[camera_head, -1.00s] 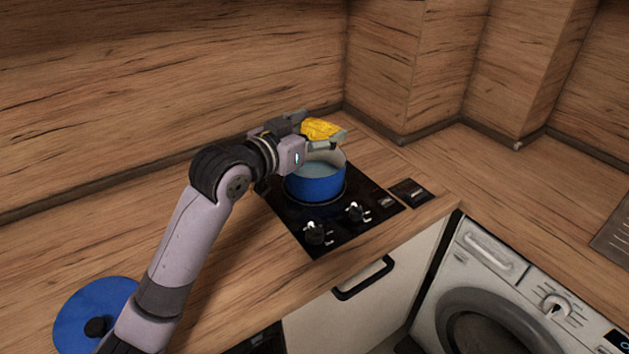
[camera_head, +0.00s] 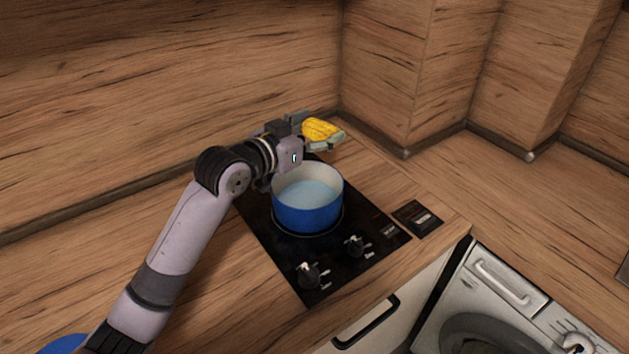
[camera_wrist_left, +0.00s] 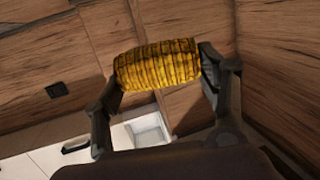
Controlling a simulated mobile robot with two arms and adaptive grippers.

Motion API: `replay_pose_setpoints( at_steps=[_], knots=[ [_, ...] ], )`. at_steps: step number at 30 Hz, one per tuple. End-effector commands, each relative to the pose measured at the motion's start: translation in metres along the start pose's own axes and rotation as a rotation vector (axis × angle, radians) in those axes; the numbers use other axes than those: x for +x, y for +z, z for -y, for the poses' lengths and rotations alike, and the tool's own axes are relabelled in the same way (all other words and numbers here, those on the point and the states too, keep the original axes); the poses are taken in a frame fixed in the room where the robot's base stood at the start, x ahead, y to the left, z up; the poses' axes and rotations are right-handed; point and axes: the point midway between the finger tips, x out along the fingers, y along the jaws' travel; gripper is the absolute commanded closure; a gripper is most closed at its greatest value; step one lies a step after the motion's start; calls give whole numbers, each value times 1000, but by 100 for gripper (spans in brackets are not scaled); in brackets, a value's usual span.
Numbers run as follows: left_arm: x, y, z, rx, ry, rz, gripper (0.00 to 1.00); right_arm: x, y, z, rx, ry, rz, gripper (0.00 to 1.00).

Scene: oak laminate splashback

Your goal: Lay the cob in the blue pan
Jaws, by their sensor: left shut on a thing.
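The yellow corn cob (camera_head: 320,130) is held in my left gripper (camera_head: 318,140), which is shut on it. In the left wrist view the cob (camera_wrist_left: 157,65) lies crosswise between the two fingers (camera_wrist_left: 155,85). The blue pan (camera_head: 308,208) stands on the black hob, with a pale inside and light blue water in it. The cob is above and behind the pan's far rim in the head view, clear of the pan. My right gripper is not in view.
The hob (camera_head: 330,268) has two knobs at its front. A blue lid (camera_head: 62,345) lies at the lower left, mostly cut off. Wooden walls stand close behind the hob. A washing machine (camera_head: 500,295) is at the lower right.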

Motion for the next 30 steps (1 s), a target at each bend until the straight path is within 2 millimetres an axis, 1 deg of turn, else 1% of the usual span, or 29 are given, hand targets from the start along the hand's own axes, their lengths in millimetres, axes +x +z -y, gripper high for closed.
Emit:
replay_pose_setpoints(
  at_steps=[1, 3, 6, 9, 12, 14, 22, 25, 30],
  knots=[
    [2, 15, 1, -5, -1, 5, 63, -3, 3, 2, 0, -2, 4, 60],
    [4, 33, 1, -5, -1, 5, 63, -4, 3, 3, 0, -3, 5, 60],
    [8, 57, 1, -3, -2, 4, 63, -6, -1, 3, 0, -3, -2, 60],
    [11, 74, 1, -1, -2, 2, 63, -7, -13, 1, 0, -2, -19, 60],
    [13, 84, 1, -1, -1, 0, 63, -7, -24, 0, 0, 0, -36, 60],
    [13, 87, 1, 0, -1, -1, 63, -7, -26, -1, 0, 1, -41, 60],
    [19, 124, 1, -1, -1, 0, 63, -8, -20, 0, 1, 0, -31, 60],
    [19, 129, 1, 0, -1, -1, 63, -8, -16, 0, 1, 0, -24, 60],
    [20, 129, 1, 0, -1, -2, 63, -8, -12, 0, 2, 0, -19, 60]
  ],
)
